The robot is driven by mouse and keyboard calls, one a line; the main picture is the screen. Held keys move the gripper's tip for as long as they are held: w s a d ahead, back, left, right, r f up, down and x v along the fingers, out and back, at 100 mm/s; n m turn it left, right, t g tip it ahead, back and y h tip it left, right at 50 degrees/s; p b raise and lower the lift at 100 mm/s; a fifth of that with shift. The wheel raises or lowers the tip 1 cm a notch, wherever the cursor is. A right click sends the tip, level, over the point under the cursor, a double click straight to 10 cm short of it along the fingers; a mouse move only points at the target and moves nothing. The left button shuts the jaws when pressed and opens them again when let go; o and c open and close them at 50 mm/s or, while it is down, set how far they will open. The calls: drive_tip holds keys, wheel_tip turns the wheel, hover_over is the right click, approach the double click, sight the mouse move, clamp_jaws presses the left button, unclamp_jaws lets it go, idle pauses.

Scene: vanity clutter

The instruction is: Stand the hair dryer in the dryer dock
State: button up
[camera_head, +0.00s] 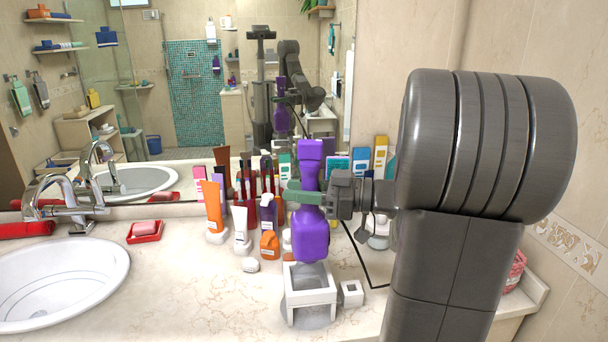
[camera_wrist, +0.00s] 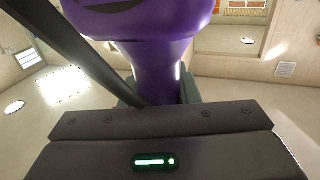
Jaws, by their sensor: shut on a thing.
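The purple hair dryer (camera_head: 311,236) is upright in the head view, its wide end down. My gripper (camera_head: 307,196) is shut around its narrower middle from the right. In the wrist view the purple dryer (camera_wrist: 158,65) fills the top middle, between the gripper's greenish fingers (camera_wrist: 160,90). The white dryer dock (camera_head: 311,293) is an open square frame on a round grey base on the counter. The dryer's lower end is just above or at the dock's opening; I cannot tell whether they touch.
Several tubes and bottles, including an orange tube (camera_head: 213,207) and an orange bottle (camera_head: 269,245), stand left of the dryer. A small white box (camera_head: 351,293) adjoins the dock at right. The sink (camera_head: 60,283) is far left. A mirror (camera_head: 180,90) stands behind.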

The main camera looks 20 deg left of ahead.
sight(291, 230)
drive_tip(key=shift+r, duration=0.15)
drive_tip(key=shift+f+b, duration=2.8)
drive_tip(key=shift+f, duration=2.05)
drive_tip(key=o, duration=1)
drive_tip(key=shift+o, duration=0.2)
drive_tip(key=shift+f, duration=0.1)
drive_tip(key=b+v, duration=0.1)
drive_tip(key=v, duration=1.2)
drive_tip(key=shift+d, duration=0.35)
